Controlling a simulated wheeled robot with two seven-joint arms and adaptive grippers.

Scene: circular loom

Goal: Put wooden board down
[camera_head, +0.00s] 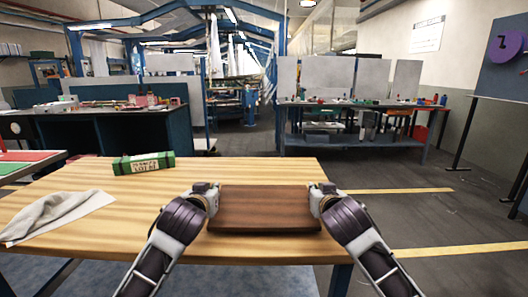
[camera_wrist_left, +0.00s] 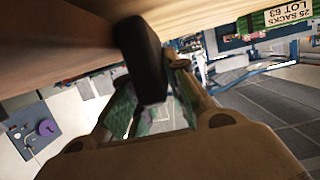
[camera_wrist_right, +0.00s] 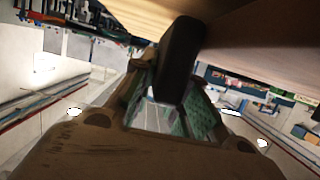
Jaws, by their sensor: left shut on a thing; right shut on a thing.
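A dark brown wooden board (camera_head: 263,208) is at the right end of the light wooden table (camera_head: 120,222) in the head view. It looks level and lies on or very close to the tabletop; I cannot tell if it touches. My left gripper (camera_head: 212,197) is shut on its left edge and my right gripper (camera_head: 318,196) is shut on its right edge.
A grey cloth (camera_head: 50,214) lies on the left part. The table between cloth and board is clear. Cluttered workbenches stand further back, with open floor (camera_head: 420,205) to the right.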

